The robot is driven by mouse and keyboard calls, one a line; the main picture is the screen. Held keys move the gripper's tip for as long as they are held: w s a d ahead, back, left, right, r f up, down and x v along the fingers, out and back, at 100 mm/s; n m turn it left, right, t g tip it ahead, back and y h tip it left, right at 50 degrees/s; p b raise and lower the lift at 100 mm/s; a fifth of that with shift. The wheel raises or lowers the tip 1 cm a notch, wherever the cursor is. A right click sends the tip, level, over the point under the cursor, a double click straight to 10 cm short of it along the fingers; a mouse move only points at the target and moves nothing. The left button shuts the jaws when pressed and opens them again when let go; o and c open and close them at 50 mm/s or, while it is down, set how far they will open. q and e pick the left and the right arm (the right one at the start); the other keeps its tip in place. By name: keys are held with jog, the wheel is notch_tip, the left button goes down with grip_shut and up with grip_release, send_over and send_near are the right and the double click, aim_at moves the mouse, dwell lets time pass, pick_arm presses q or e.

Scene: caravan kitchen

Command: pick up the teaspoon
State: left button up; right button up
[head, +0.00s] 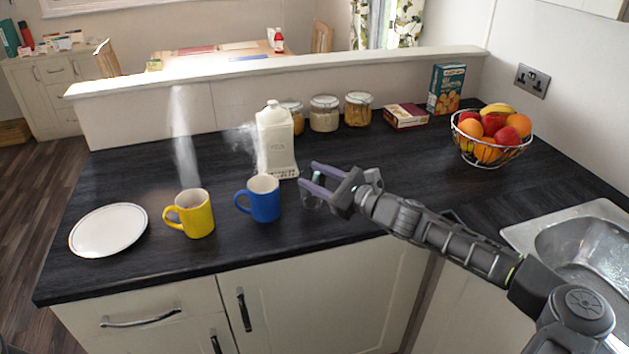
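I cannot make out a teaspoon in the head view. My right gripper (309,176) reaches in from the right over the dark worktop, its two purple-grey fingers apart with nothing visible between them. My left gripper is not in view.
A yellow mug (194,214) and a white plate (108,229) stand to the left. Several jars (324,114), boxes (446,88) and a wire fruit basket (490,155) line the back. A sink (585,245) is at right. The worktop's back left is clear.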

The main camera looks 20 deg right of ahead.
dwell(0.4)
grip_shut()
dwell(1.2)
